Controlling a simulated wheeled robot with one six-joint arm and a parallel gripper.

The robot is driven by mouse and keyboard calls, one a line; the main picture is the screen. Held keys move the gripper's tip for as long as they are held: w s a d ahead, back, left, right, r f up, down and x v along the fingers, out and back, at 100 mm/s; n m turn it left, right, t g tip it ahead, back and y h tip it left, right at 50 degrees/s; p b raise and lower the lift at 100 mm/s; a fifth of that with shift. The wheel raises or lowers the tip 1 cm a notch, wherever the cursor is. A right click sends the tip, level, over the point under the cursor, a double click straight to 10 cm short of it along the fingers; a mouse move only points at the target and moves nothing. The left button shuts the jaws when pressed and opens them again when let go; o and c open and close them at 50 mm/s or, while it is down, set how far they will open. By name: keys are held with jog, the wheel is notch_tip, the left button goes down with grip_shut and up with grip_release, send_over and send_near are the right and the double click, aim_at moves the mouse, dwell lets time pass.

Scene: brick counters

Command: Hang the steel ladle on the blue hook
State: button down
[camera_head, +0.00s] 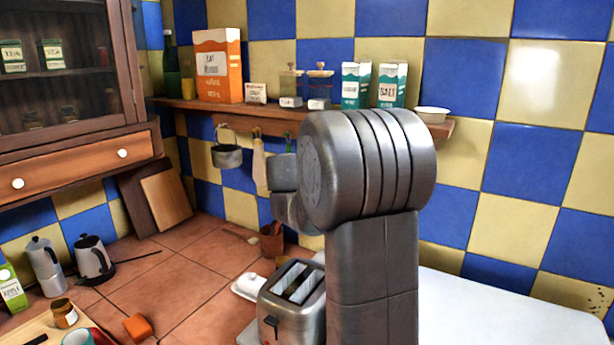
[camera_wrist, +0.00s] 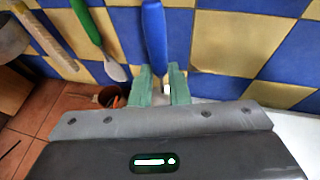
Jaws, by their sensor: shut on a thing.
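The ladle's bowl cannot be made out. In the head view my own arm covers the gripper and the ladle. I cannot make out the blue hook in either view; the arm covers part of the space under the shelf.
A wooden shelf (camera_head: 200,104) with boxes and jars runs along the tiled wall. A pot (camera_head: 227,156) and a wooden utensil (camera_head: 259,166) hang below it. A green-handled utensil (camera_wrist: 86,22) hangs left of my gripper. A toaster (camera_head: 290,305) and a brown pot (camera_head: 271,241) stand below.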

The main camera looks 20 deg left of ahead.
jog(key=r+x, duration=0.1)
jog(key=x, duration=0.5)
jog(key=shift+w+d, duration=0.35)
jog(key=shift+d, duration=0.4)
dwell(0.5)
jog(key=c, duration=1.3)
grip_release()
jog(key=b+v, duration=0.1)
jog(key=v, duration=1.2)
jog(key=shift+s, duration=0.4)
jog(key=shift+w, duration=0.15)
